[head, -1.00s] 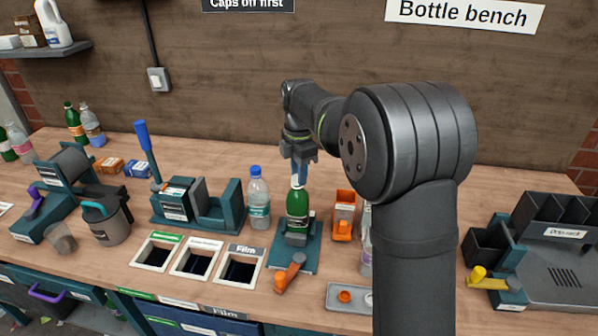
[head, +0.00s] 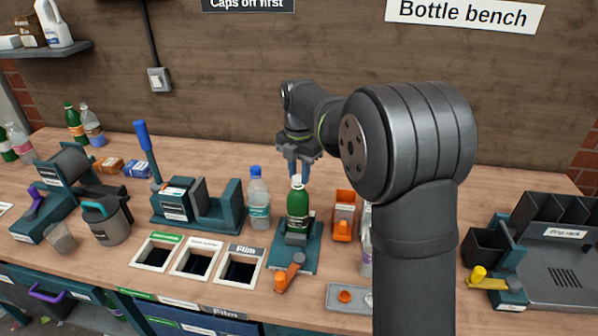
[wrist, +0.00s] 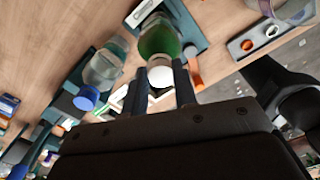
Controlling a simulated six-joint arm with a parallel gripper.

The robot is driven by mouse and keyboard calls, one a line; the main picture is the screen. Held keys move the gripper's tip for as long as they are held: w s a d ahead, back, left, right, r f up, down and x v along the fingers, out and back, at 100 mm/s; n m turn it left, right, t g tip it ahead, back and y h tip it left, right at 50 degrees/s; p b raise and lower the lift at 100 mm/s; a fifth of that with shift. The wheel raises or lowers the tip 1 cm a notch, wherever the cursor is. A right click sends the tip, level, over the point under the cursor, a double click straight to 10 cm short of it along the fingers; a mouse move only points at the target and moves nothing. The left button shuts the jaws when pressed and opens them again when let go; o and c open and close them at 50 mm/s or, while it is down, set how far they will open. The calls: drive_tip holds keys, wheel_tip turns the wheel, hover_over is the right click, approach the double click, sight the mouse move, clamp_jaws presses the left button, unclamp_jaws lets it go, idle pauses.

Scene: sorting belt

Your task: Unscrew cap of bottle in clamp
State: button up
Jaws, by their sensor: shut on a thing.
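The green bottle (head: 298,207) with a dark label stands upright in the teal clamp (head: 284,262), which has an orange lever (head: 291,270). Its white cap (head: 297,181) is at the top of the neck. My gripper (head: 299,175) is at the bottle top, coming from above and behind. In the wrist view the white cap (wrist: 161,76) sits between the two dark fingers (wrist: 162,88), which are shut on it. The green bottle body (wrist: 160,42) shows beyond the cap. Whether the cap's thread is loose cannot be seen.
A clear bottle with a blue cap (head: 258,200) stands close left of the clamp. An orange holder (head: 343,218) is to the right. A grey tray (head: 334,303) with an orange cap lies in front right. Open bins (head: 240,262) are set into the bench at front left.

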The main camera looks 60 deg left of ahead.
drive_tip(key=n, duration=0.4)
drive_tip(key=shift+n, duration=0.3)
drive_tip(key=o, duration=1)
drive_tip(key=shift+o, duration=0.2)
